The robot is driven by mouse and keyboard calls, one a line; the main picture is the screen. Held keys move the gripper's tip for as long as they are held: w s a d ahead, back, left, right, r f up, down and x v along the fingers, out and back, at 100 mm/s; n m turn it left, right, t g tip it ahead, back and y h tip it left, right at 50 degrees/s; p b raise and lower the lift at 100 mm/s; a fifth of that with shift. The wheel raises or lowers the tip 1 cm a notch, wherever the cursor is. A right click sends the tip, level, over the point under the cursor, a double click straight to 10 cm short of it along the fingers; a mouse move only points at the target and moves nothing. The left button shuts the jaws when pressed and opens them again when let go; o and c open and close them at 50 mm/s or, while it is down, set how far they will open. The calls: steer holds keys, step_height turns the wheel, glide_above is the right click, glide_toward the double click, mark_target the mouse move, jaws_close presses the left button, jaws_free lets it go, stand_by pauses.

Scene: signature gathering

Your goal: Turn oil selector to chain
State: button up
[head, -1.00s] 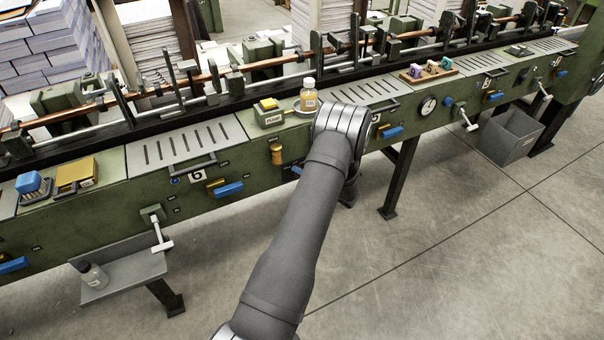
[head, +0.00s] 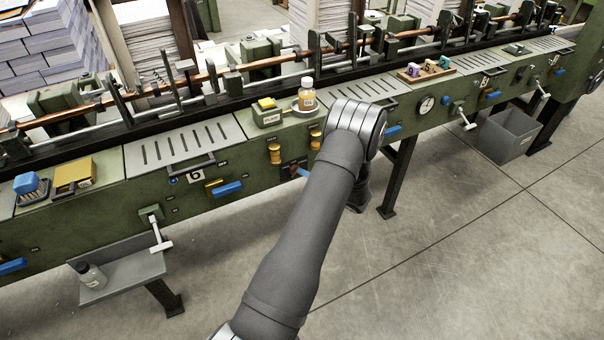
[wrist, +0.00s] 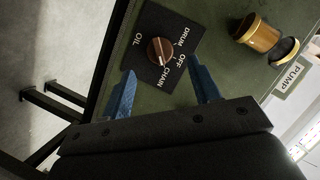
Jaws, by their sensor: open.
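The oil selector (wrist: 161,51) is a round brown knob on a black plate with the words OIL, DRUM, OFF and CHAIN in the wrist view. Its pale pointer line lies on the knob's lower side, toward the CHAIN lettering; I cannot tell whether it lines up exactly. My gripper (wrist: 164,84) is open, with its two blue fingers apart below the knob in the picture and nothing between them. No contact with the knob shows. In the head view the selector's dark plate (head: 291,166) is partly visible beside my arm, which hides most of the gripper.
Brass knobs (head: 274,153) sit near the selector, and one shows beside a PUMP label (wrist: 257,34) in the wrist view. A bottle (head: 307,95) stands on a dish above the panel. A blue handle (head: 228,189) and a white crank (head: 159,235) stick out to the left.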

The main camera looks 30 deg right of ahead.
steer(key=v, duration=1.3)
steer(key=x, duration=1.7)
steer(key=shift+w, duration=0.2)
steer(key=shift+s, duration=0.1)
steer(key=v, duration=1.7)
steer(key=w+a+f+n+h, duration=0.2)
steer(key=w+n, duration=0.3)
steer(key=w, duration=0.3)
steer(key=w+a+f+n+h, duration=0.2)
steer(key=w+a+n+h, duration=0.2)
steer(key=w, duration=0.4)
steer(key=shift+a+n+g+h, duration=0.35)
steer(key=shift+n+h, duration=0.25)
steer(key=shift+n, duration=0.4)
